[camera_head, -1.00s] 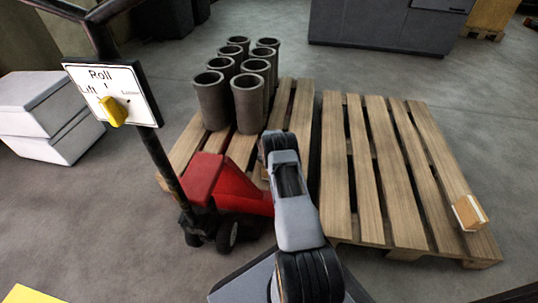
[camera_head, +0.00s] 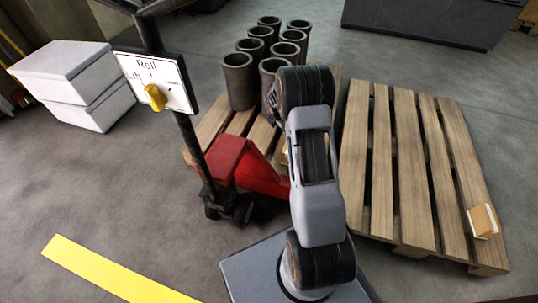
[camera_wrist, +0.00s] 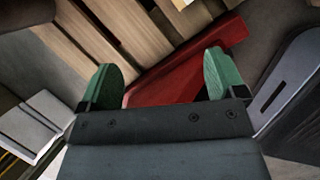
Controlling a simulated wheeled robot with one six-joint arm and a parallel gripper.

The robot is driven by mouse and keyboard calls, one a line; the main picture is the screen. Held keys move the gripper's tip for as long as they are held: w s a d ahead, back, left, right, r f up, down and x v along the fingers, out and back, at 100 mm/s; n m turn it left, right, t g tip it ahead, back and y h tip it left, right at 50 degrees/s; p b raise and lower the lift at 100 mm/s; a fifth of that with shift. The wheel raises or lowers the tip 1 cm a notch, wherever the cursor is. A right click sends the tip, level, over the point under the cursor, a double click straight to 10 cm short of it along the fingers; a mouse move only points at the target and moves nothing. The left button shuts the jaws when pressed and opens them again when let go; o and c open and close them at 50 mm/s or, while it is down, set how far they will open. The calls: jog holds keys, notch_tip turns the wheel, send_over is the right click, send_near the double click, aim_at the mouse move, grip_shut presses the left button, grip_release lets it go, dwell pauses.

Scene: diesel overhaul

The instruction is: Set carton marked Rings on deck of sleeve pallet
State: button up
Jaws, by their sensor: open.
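The sleeve pallet (camera_head: 212,127) is the left wooden pallet, with several dark cylinder sleeves (camera_head: 238,82) standing on it. A small tan and white carton (camera_head: 483,220) sits on the right pallet near its front right corner; I cannot read its marking. A partly hidden pale carton (camera_head: 284,153) shows on the sleeve pallet beside my arm, and a white box edge (camera_wrist: 181,4) shows at the top of the wrist view. My gripper (camera_wrist: 163,78) is open and empty, its green fingertips apart above the red pallet truck. My arm hides the gripper in the head view.
A red pallet truck (camera_head: 262,176) has its forks toward the sleeve pallet; its handle carries a Roll/Lift sign (camera_head: 155,81). The right pallet (camera_head: 409,170) is mostly bare. Two white boxes (camera_head: 70,78) are stacked at left. A yellow floor stripe (camera_head: 110,275) crosses the open floor at front left.

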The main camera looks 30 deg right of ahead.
jog(key=s+a+r+m+y, duration=0.1)
jog(key=s+a+r+m, duration=1.1)
jog(key=r, duration=0.4)
jog(key=s+a+r+m+y, duration=0.1)
jog(key=s+a+m, duration=0.2)
jog(key=s, duration=0.4)
jog(key=s+a+r+m, duration=0.1)
jog(key=s+a+m, duration=0.3)
jog(key=s, duration=0.4)
jog(key=shift+s+a+r+m+g+y, duration=0.2)
jog(key=shift+r+m+g+y, duration=0.15)
jog(key=shift+m, duration=0.45)
jog(key=shift+d, duration=0.1)
